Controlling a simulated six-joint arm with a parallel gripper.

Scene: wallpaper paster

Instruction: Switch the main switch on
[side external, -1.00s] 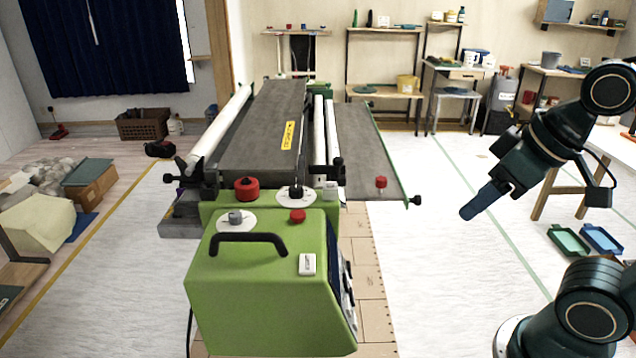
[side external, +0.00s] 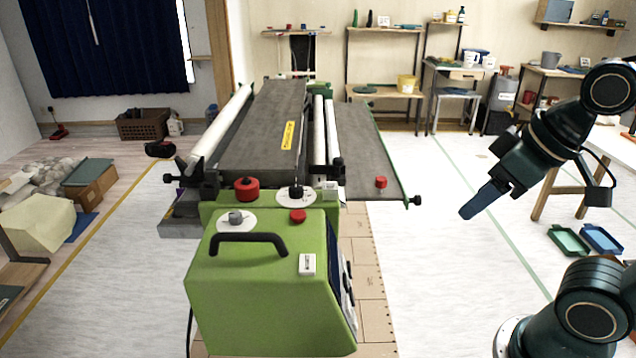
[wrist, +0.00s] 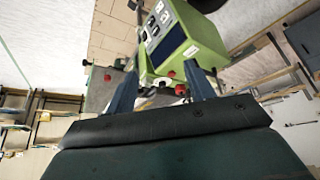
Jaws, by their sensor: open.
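The green paster machine (side external: 250,290) stands in the middle of the side view, with a black handle (side external: 248,238) on its housing. A small white plate with dark marking (side external: 307,264) sits on top of the housing. A dark control panel (side external: 334,262) on the right side is seen edge-on. In the wrist view, the panel (wrist: 160,32) shows several dark and light controls, too small to identify the main switch or its position. My gripper (side external: 468,214) is right of the machine, clearly apart from it. In the wrist view, its two fingers (wrist: 160,68) are spread and empty.
Red knobs (side external: 247,188) and a grey knob (side external: 236,218) stand on top of the machine. A grey side table with a red knob (side external: 381,182) extends at its back right. Floor between gripper and machine (side external: 430,270) is clear. Trays (side external: 570,241) lie at right.

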